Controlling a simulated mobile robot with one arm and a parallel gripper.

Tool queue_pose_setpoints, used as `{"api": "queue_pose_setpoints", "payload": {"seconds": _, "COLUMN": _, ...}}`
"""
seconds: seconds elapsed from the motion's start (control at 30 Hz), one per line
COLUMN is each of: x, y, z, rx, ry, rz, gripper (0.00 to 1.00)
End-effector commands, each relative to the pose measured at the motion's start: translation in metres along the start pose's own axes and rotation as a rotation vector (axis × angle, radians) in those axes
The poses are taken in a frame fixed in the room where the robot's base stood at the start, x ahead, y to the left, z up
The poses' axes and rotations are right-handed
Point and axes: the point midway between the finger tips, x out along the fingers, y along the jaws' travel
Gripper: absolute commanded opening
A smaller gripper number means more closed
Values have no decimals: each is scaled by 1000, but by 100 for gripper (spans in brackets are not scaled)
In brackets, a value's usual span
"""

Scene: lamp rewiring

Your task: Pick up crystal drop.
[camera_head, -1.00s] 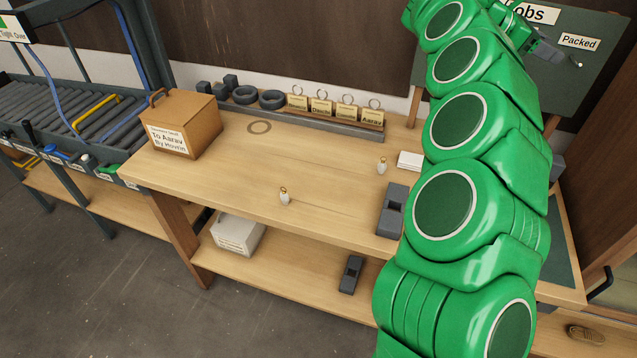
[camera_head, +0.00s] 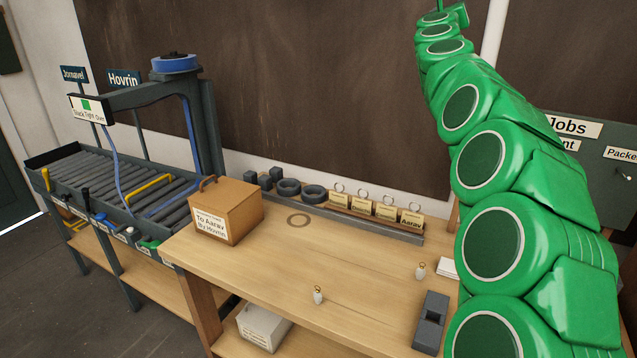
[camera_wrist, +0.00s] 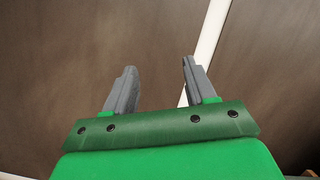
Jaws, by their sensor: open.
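One is near the front edge (camera_head: 318,296), the other further right (camera_head: 420,272). I cannot tell which of them is the crystal drop. My gripper (camera_wrist: 158,72) is open and empty in the wrist view, with both grey fingers apart and the brown wall panel behind them. In the head view my arm reaches up high at the right, far above the table, and the gripper end is too small there to make out. Neither piece shows in the wrist view.
A cardboard box (camera_head: 228,211) labelled "To Aarav" stands at the table's left. Grey rings (camera_head: 314,194) and tagged blocks (camera_head: 386,211) line the back. A grey block (camera_head: 430,321) lies at the right. A roller conveyor (camera_head: 120,185) stands left. The table's middle is clear.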

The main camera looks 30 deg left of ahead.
Motion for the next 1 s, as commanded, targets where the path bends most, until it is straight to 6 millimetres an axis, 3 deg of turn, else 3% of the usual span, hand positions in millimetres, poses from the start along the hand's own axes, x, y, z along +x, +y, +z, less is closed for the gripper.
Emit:
{"api": "queue_pose_setpoints", "payload": {"seconds": 0.2, "x": -30, "y": 94, "z": 61, "rx": -209, "ry": -155, "rz": 303, "gripper": 55}}
{"api": "queue_pose_setpoints", "payload": {"seconds": 0.33, "x": -60, "y": 147, "z": 82, "rx": -345, "ry": -237, "rz": 481, "gripper": 55}}
{"api": "queue_pose_setpoints", "payload": {"seconds": 0.5, "x": -109, "y": 212, "z": 93, "rx": -532, "ry": -331, "rz": 710, "gripper": 55}}
{"api": "queue_pose_setpoints", "payload": {"seconds": 0.67, "x": -163, "y": 261, "z": 84, "rx": -714, "ry": -401, "rz": 930, "gripper": 55}}
{"api": "queue_pose_setpoints", "payload": {"seconds": 0.8, "x": -212, "y": 293, "z": 65, "rx": -875, "ry": -448, "rz": 1121, "gripper": 55}}
{"api": "queue_pose_setpoints", "payload": {"seconds": 1.0, "x": -282, "y": 316, "z": 23, "rx": -1101, "ry": -482, "rz": 1398, "gripper": 55}}
